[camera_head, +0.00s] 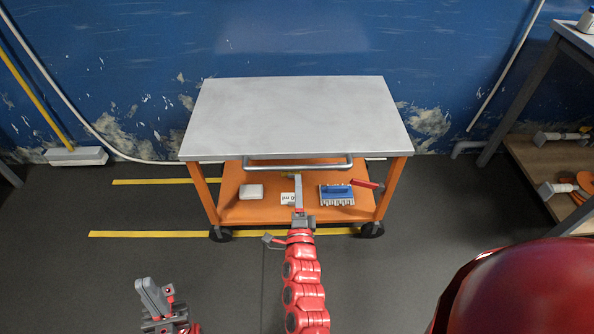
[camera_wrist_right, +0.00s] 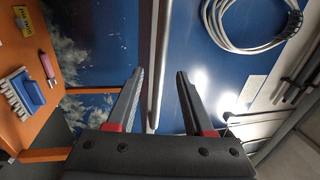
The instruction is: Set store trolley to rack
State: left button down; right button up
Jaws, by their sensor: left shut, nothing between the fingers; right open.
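The trolley stands against the blue wall in the head view, with a bare grey top (camera_head: 300,110), an orange lower shelf (camera_head: 265,210) and dark wheels. Its grey handle bar (camera_head: 300,164) runs along the near side. My right gripper (camera_head: 298,182) is open just in front of the handle. In the right wrist view a grey bar (camera_wrist_right: 158,60), likely this handle, runs between the open fingers (camera_wrist_right: 157,95); I cannot tell how deep it sits. My left gripper (camera_head: 152,293) is shut and empty, low at the left, away from the trolley. I cannot identify the rack with certainty.
Yellow lines (camera_head: 120,234) mark the floor around the trolley. A shelved bench (camera_head: 545,155) stands at the right. A white floor box (camera_head: 77,156) is at the left; floor between is clear.

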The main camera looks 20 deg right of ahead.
aim_at(297, 170)
jog(key=b+x, duration=0.1)
jog(key=x, duration=0.5)
jog(key=shift+w+d, duration=0.15)
jog(key=shift+w, duration=0.2)
jog(key=shift+r, duration=0.1)
jog(key=shift+c, duration=0.3)
grip_shut()
dwell(0.7)
